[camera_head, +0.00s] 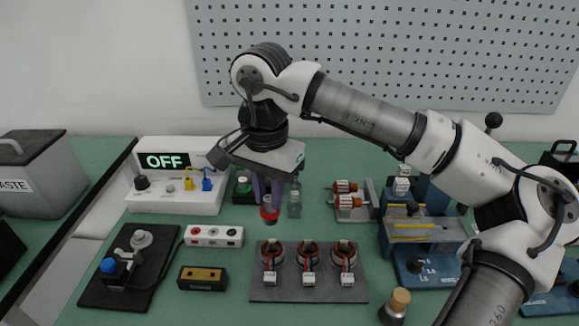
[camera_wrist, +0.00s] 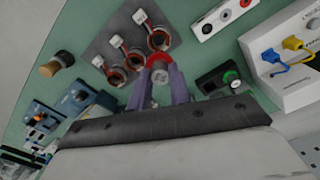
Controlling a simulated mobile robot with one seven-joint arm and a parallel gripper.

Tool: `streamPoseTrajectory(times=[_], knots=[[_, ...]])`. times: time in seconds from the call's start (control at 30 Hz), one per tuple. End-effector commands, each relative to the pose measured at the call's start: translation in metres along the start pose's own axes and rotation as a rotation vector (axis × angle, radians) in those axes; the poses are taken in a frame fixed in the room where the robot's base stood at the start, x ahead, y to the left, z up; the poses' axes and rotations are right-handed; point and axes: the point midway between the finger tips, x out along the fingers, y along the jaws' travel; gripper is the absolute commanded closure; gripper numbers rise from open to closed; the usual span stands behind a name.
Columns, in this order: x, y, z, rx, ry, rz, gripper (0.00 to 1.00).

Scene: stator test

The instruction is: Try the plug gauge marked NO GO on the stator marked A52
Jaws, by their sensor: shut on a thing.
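My gripper (camera_head: 267,193) is shut on a red-banded plug gauge (camera_head: 269,213), which hangs upright above the bench, behind the stator plate. In the wrist view the purple fingers (camera_wrist: 160,84) close around the gauge's grey end, with its red band (camera_wrist: 158,62) beyond them. I cannot read its marking. Three copper-wound stators, the left (camera_head: 271,254), middle (camera_head: 308,254) and right (camera_head: 344,253), stand in a row on a dark plate (camera_head: 308,292). Each has a white tag in front, too small to read, so I cannot tell which is A52. The gauge is apart from all three.
A green-topped piece (camera_head: 243,186) stands in a dark block behind my gripper. A white tester (camera_head: 172,189) reading OFF, a socket strip (camera_head: 213,236) and a brass-topped block (camera_head: 202,278) lie left. Rotors (camera_head: 348,202) and blue fixtures (camera_head: 420,255) stand right. A wooden-topped cylinder (camera_head: 399,302) stands front right.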

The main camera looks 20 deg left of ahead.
Motion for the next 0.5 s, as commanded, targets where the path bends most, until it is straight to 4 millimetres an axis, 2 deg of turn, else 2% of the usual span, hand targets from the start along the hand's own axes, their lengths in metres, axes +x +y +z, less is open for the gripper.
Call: streamPoseTrajectory(times=[0.27,0.5], knots=[[0.013,0.0,0.004,-0.011,0.001,0.0,1.0],[0.038,0.0,0.004,-0.011,0.001,0.0,1.0]])
